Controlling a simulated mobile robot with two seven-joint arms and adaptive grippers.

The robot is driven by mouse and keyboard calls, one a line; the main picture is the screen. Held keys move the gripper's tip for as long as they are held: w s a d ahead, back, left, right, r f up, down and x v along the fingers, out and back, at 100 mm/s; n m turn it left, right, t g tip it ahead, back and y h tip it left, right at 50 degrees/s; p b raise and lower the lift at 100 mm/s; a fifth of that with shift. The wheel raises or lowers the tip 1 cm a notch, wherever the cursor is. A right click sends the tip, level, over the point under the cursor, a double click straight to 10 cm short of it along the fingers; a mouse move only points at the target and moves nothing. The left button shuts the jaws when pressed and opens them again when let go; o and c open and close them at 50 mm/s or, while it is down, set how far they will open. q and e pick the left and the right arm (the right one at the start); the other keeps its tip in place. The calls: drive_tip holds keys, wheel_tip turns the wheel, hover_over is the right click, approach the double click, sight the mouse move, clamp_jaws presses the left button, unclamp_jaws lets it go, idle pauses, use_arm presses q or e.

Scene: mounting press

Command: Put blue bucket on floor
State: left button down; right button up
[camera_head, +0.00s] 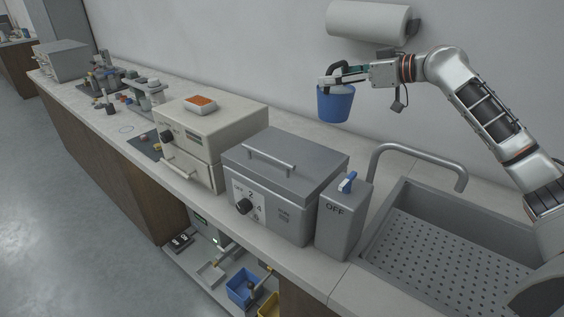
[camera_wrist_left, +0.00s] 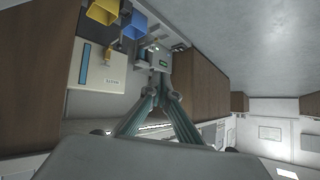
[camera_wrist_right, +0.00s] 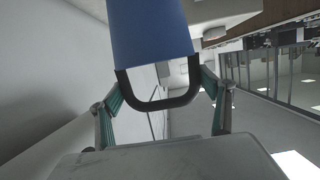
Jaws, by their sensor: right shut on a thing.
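The blue bucket (camera_head: 335,105) hangs in the air above the counter, roughly upright, in the head view. My right gripper (camera_head: 338,76) is shut on its dark handle, which also shows between the fingers in the right wrist view (camera_wrist_right: 158,104). The bucket's blue wall fills the top of that view (camera_wrist_right: 150,32). The bucket's inside is mostly hidden. My left gripper (camera_wrist_left: 160,88) shows only in its own wrist view; its fingers come together and hold nothing visible. The grey floor (camera_head: 60,220) lies left of the counter in the head view.
Below the bucket stand a grey lidded box (camera_head: 285,180), a switch box (camera_head: 343,218) marked OFF and a sink (camera_head: 440,250) with a faucet (camera_head: 420,150). A paper roll (camera_head: 367,22) hangs on the wall. Blue (camera_head: 243,288) and yellow (camera_head: 270,307) bins sit below the counter.

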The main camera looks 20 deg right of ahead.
use_arm(q)
drive_tip(key=b, duration=0.1)
drive_tip(key=w+f+b, duration=0.1)
drive_tip(key=shift+w+a+t+b, duration=0.2)
drive_tip(key=shift+w+t+b, duration=0.1)
drive_tip(key=shift+b, duration=0.1)
use_arm(e)
wheel_tip(320, 180, down, 20)
drive_tip(key=shift+r, duration=0.25)
drive_tip(key=o, duration=1.5)
drive_tip(key=shift+s+f, duration=0.1)
drive_tip(key=shift+f, duration=0.05)
use_arm(q)
drive_tip(key=shift+r, duration=0.1)
use_arm(e)
drive_tip(key=shift+o, duration=0.6)
drive_tip(key=shift+s+d, duration=0.1)
